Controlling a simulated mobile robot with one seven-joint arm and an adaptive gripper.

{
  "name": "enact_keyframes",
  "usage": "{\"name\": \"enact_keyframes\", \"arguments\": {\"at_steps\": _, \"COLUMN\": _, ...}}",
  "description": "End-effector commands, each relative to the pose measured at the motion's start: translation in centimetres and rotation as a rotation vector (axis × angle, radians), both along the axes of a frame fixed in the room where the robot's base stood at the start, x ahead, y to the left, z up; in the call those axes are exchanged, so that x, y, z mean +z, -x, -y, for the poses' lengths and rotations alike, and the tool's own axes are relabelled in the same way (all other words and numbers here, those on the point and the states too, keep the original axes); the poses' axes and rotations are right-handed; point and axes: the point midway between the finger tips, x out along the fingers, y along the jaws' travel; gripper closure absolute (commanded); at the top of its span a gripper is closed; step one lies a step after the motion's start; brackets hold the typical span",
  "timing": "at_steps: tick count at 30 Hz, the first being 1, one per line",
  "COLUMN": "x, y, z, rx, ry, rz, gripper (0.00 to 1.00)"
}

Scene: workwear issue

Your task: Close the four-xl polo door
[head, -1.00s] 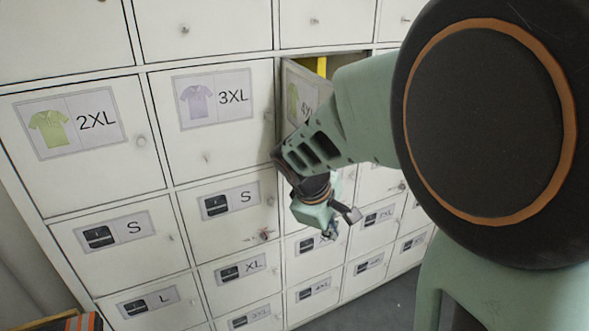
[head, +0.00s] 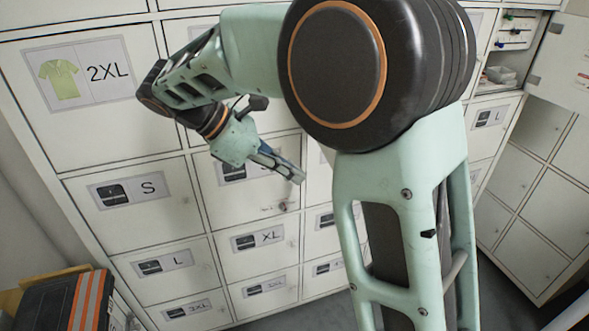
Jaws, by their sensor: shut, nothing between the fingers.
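The four-xl polo door does not show now; my arm covers the part of the locker wall to the right of the 3XL place, so I cannot tell how far open it stands. The 2XL door (head: 85,115), with a green polo picture, is shut at the upper left. My gripper (head: 298,177) is shut and empty. It points down and right in front of the S door (head: 225,205) in the second column, whose label it partly covers. I cannot tell whether it touches that door.
Small shut doors labelled L, XL and others fill the lower rows, such as the XL door (head: 262,262). At the right, an open door (head: 568,65) stands beside shelves with small items (head: 505,75). A dark box with orange stripes (head: 75,305) is at the lower left.

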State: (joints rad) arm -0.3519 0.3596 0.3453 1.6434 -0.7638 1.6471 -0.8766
Motion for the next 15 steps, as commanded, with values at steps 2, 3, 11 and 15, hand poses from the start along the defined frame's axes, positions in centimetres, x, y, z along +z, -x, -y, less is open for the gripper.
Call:
{"name": "enact_keyframes", "arguments": {"at_steps": 2, "x": -1.2, "y": -0.1, "z": 1.4, "rx": -0.004, "ry": 0.002, "rz": -0.003, "gripper": 1.0}}
{"name": "enact_keyframes", "arguments": {"at_steps": 3, "x": -1.9, "y": -0.2, "z": 2.0, "rx": -0.004, "ry": 0.002, "rz": -0.003, "gripper": 1.0}}
{"name": "enact_keyframes", "arguments": {"at_steps": 11, "x": -4.7, "y": -0.8, "z": 6.0, "rx": -0.006, "ry": 0.001, "rz": 0.002, "gripper": 1.0}}
{"name": "enact_keyframes", "arguments": {"at_steps": 15, "x": -4.8, "y": -1.0, "z": 7.8, "rx": -0.004, "ry": 0.0, "rz": 0.0, "gripper": 1.0}}
